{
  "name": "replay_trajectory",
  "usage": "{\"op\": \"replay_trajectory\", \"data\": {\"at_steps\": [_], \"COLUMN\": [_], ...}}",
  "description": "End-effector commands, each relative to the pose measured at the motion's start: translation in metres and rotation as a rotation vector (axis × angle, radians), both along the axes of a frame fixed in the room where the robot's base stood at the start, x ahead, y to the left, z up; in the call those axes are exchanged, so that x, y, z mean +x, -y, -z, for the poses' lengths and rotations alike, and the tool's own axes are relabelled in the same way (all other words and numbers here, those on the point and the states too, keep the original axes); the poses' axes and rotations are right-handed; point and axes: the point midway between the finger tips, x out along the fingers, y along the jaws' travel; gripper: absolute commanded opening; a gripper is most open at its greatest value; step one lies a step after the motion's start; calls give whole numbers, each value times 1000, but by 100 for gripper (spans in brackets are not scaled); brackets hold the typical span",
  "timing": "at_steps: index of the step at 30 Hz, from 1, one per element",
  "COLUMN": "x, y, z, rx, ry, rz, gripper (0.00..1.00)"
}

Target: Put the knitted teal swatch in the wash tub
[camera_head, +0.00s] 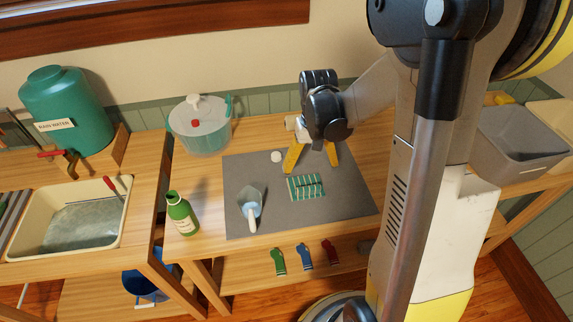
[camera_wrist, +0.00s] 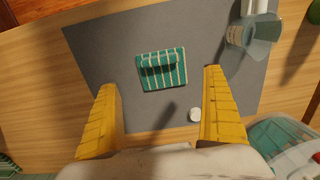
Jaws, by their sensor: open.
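The knitted teal swatch (camera_head: 306,187), striped with pale lines, lies on the dark grey mat (camera_head: 350,195) on the middle table. It also shows in the wrist view (camera_wrist: 163,72), with a raised fold or ridge along its middle. My gripper (camera_head: 313,160) is open and empty, its yellow fingers above the mat just behind the swatch. In the wrist view the fingers (camera_wrist: 160,82) stand wide apart, with the swatch between and beyond them. A cream tub (camera_head: 122,208) with water in it is set in the left counter; it looks like the wash tub.
On the mat are a scoop-like cup (camera_head: 249,205) and a small white disc (camera_head: 276,156). A green bottle (camera_head: 182,214) and a lidded clear spinner (camera_head: 201,130) stand left of it. A grey bin (camera_head: 520,145) is at right. Three coloured clips (camera_head: 305,257) lie along the front.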

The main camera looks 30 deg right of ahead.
Motion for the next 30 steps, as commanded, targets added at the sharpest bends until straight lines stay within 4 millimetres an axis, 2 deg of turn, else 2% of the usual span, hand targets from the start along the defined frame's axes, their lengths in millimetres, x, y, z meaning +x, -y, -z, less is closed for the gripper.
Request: {"op": "replay_trajectory", "data": {"at_steps": [1, 6, 14, 21, 24, 29, 30], "x": [0, 1, 1, 3, 3, 3, 3], "y": [0, 0, 0, 1, 1, 1, 1], "z": [12, 40, 58, 96, 102, 100, 100], "rx": [0, 0, 0, -1, -1, -1, -1], "ry": [-1, 0, 1, 2, 2, 2, 2], "rz": [0, 0, 0, 0, 0, 0, 0], "gripper": [97, 97, 97, 97, 97, 97, 91]}}
